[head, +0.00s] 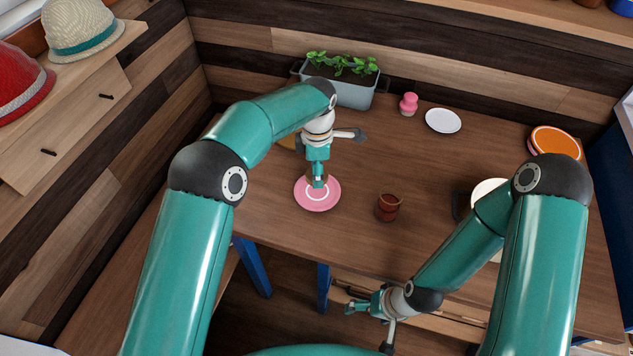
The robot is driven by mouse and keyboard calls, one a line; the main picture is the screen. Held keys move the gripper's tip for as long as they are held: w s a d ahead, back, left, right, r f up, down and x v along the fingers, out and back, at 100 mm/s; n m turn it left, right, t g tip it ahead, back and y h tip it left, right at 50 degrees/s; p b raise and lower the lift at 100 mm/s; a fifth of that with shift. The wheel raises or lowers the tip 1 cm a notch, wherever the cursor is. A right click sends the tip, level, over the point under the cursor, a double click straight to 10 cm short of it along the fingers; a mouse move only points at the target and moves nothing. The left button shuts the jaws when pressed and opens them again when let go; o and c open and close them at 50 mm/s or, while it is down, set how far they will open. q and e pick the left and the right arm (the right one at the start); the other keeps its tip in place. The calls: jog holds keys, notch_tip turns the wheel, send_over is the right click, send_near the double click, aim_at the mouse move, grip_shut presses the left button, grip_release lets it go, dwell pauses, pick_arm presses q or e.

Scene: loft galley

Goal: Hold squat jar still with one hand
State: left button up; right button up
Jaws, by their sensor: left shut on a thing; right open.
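A squat reddish-brown jar (388,208) stands upright on the wooden table, right of a pink plate (318,204). I take it to be the squat jar. My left gripper (317,183) points down over the pink plate, apart from this jar and to its left. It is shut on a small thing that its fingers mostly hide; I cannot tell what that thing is. My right gripper (366,305) is open and empty, low in front of the table's front edge, below the jar in the picture.
A grey planter (352,92), a pink shaker-like jar (408,104) and a white plate (443,121) stand at the back. An orange-topped round thing (556,142) is at the right. A pale pot is partly behind my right arm. The table's middle is clear.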

aim_at(317, 191)
pick_arm(q)
jog(key=shift+f+p, duration=0.35)
jog(key=shift+f, duration=2.4)
jog(key=shift+f, duration=0.1)
jog(key=o, duration=1.3)
